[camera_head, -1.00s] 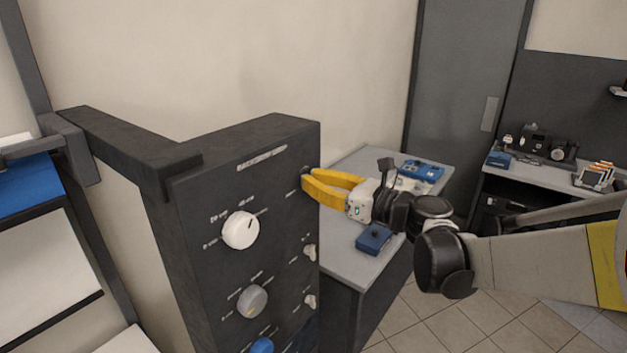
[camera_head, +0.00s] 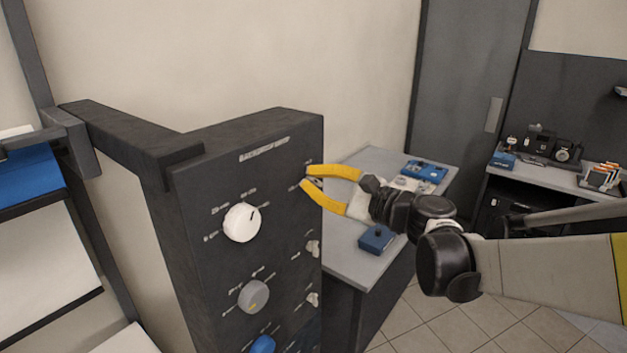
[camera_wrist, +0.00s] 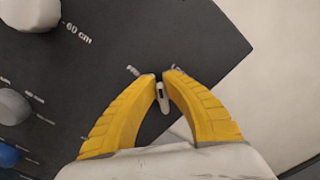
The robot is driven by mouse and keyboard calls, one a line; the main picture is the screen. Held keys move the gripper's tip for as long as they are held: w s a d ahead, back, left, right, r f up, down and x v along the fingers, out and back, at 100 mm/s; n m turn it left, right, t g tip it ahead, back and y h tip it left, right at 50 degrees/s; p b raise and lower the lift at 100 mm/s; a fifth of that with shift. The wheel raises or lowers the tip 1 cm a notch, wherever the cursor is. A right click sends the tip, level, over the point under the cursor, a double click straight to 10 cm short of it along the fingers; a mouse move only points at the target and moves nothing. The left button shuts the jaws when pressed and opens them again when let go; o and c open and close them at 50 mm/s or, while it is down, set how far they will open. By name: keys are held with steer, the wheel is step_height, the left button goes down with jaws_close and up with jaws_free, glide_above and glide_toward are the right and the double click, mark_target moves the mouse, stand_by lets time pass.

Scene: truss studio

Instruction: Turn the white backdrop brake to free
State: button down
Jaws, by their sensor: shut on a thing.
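A dark control panel (camera_head: 207,300) carries a column of round knobs and a column of small brake levers at its right edge. The top lever, a small white one (camera_wrist: 163,97), shows in the wrist view between the tips of my yellow fingers. My gripper (camera_head: 306,177) is shut on this lever at the panel's upper right. In the wrist view my gripper (camera_wrist: 163,80) has rolled relative to the panel, whose edges run slanted. The lever is mostly hidden by the fingers in the head view. The lettering beside it is partly covered and too small to read.
A white knob (camera_head: 242,222), a grey knob (camera_head: 253,295) and a blue knob (camera_head: 263,344) sit left of the levers. Two lower levers (camera_head: 313,247) (camera_head: 312,299) are close below my gripper. A grey table (camera_head: 352,262) with blue boxes stands behind.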

steer(key=n, duration=0.2)
steer(key=f+n+b, duration=0.1)
steer(key=n, duration=0.1)
steer(key=shift+s+a+n, duration=0.1)
steer(key=shift+n, duration=0.2)
steer(key=shift+f+n, duration=0.15)
steer(key=shift+n, duration=1.75)
steer(key=c, duration=1.5)
jaws_free()
